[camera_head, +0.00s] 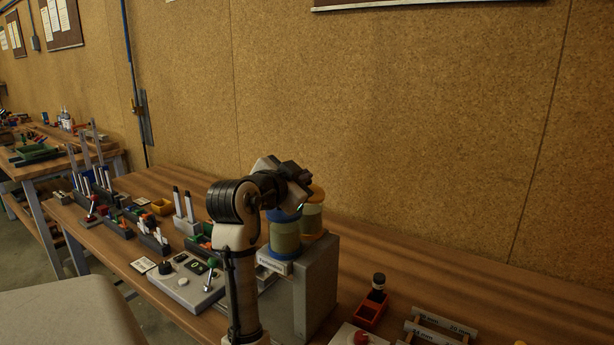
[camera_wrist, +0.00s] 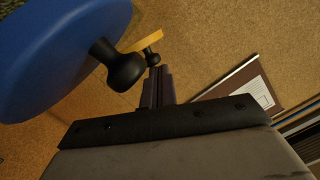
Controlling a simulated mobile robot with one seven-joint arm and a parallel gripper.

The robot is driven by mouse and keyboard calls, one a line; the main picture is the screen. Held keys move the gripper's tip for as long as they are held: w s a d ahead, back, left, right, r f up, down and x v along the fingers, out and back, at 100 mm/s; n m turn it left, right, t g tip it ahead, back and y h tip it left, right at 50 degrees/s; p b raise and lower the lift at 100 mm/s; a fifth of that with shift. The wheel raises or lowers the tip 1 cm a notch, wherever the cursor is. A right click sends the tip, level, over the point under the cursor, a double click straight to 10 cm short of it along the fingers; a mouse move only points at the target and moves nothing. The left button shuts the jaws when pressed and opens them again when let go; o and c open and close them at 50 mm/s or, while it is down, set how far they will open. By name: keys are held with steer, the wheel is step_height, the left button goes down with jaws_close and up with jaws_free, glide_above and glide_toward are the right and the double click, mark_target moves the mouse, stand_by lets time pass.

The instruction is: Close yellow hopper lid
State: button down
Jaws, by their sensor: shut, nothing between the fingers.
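The yellow hopper (camera_head: 312,218) stands at the back of a grey stand, with a yellow-orange ring at its base. Its yellow lid (camera_head: 318,193) shows at the top, partly hidden by my gripper; I cannot tell its exact tilt. In the wrist view the yellow lid (camera_wrist: 146,41) is nearly edge-on, with a black knob, partly behind the blue lid's knob. My gripper (camera_head: 303,181) is above the hoppers, close to the yellow lid. In the wrist view its fingers (camera_wrist: 157,86) are together and empty, pointing towards the yellow lid's knob; contact is unclear.
A blue-lidded hopper (camera_head: 284,237) stands in front of the yellow one; its blue lid (camera_wrist: 60,50) looms close at left in the wrist view. A control box (camera_head: 190,281) is left of the grey stand (camera_head: 319,290). A red bin (camera_head: 370,311) is at right. The cork wall is behind.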

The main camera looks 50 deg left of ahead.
steer(key=shift+a+f, duration=0.2)
steer(key=shift+a, duration=0.1)
steer(key=shift+s+a, duration=0.1)
stand_by(0.5)
